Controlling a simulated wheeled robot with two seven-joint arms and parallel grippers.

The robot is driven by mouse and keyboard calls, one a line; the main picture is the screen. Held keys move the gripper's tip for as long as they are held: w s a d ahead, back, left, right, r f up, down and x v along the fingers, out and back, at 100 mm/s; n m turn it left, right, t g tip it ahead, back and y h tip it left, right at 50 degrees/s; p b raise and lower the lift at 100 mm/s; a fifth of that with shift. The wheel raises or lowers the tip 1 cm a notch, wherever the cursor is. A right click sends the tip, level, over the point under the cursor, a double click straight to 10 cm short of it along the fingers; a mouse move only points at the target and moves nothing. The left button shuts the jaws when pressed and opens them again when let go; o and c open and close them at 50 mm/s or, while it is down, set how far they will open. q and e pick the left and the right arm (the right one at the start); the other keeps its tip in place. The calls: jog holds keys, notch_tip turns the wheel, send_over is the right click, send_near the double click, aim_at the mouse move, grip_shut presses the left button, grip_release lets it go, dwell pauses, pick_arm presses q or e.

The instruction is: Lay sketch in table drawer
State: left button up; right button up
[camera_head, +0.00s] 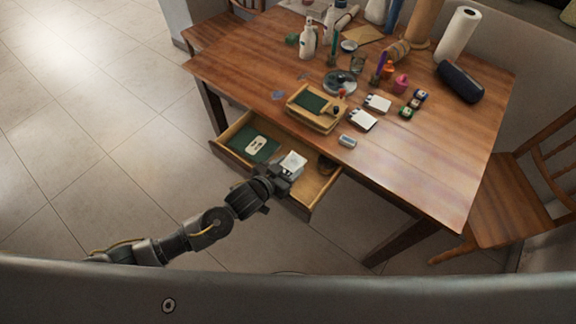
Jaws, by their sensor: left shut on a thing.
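The table drawer (322,191) is pulled open below the front edge of the wooden table (420,165). My left gripper (287,169) is over the right half of the drawer, shut on a small white sheet, the sketch (293,160). I cannot tell whether the sketch touches the drawer floor. A dark green item with a pale label (255,147) lies in the left part of the drawer. A dark round thing (326,165) is in the drawer's right back corner, partly hidden. My right gripper is not in view.
A wooden box with a green inside (312,108) stands on the table above the drawer. White cards (362,120), a small grey block (347,141), bottles and jars crowd the tabletop. A chair (505,195) stands at the right. Floor at left is clear.

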pick_arm(q)
jog(key=shift+s+f, duration=0.25)
jog(key=shift+f, duration=0.3)
jog(key=o, duration=0.7)
jog(key=shift+a+f, duration=0.1)
jog(key=shift+o, duration=1.4)
jog(key=shift+s+f, duration=0.15)
jog(key=r+v, duration=0.2)
jog(key=v, duration=1)
jog(key=shift+w, duration=0.35)
